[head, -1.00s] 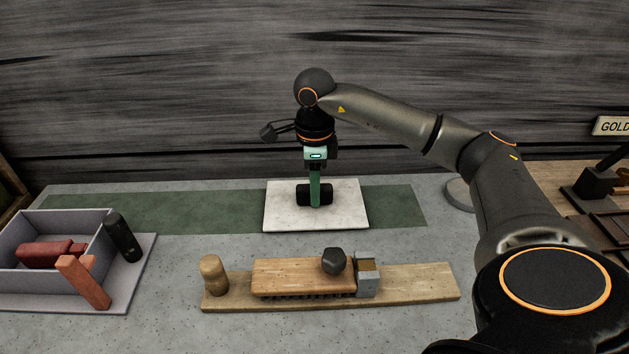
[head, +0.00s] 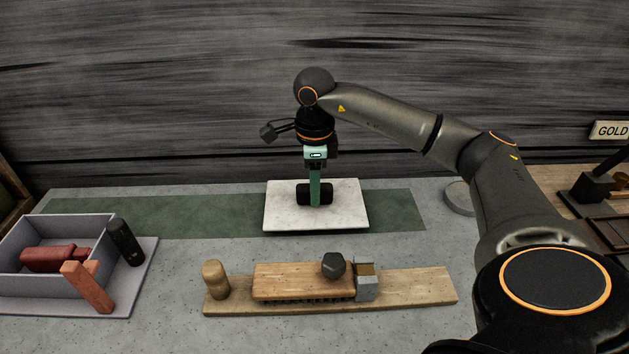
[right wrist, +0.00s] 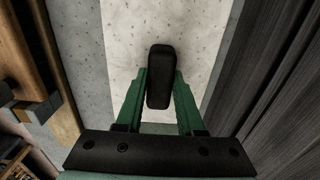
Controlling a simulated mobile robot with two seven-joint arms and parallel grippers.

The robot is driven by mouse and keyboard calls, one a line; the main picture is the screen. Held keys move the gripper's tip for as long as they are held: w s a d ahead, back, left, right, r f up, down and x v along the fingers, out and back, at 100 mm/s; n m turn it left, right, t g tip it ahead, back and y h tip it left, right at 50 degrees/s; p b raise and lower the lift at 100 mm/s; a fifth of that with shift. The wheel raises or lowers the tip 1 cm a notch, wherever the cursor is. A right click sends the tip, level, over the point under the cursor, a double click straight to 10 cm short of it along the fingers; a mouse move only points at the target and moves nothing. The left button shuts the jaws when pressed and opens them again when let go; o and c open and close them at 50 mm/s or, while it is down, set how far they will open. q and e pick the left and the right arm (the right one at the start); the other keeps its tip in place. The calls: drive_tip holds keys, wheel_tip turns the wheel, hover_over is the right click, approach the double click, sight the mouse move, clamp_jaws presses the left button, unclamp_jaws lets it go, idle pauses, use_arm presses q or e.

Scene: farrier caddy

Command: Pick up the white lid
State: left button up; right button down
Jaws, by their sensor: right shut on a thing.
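The white lid (head: 285,215) is a flat, pale square slab with a black bar handle (head: 328,194) on top. It lies at the back middle of the worktop, over the green strip. My right gripper (head: 315,193) comes down from above, its green fingers shut on the handle. In the right wrist view the handle (right wrist: 159,75) sits between the two fingers, with the lid (right wrist: 190,40) below it. I see no clear gap under the lid. My left gripper is not in view.
A wooden board (head: 420,287) with a brush and a knob lies in front. A grey caddy (head: 100,240) with red and black items stands at left. A round grey disc (head: 459,197) lies behind my right arm. Dark stands (head: 592,188) are at far right.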

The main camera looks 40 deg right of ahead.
drive_tip(key=shift+r, duration=0.35)
drive_tip(key=shift+r+p, duration=2.3)
drive_tip(key=shift+r, duration=0.2)
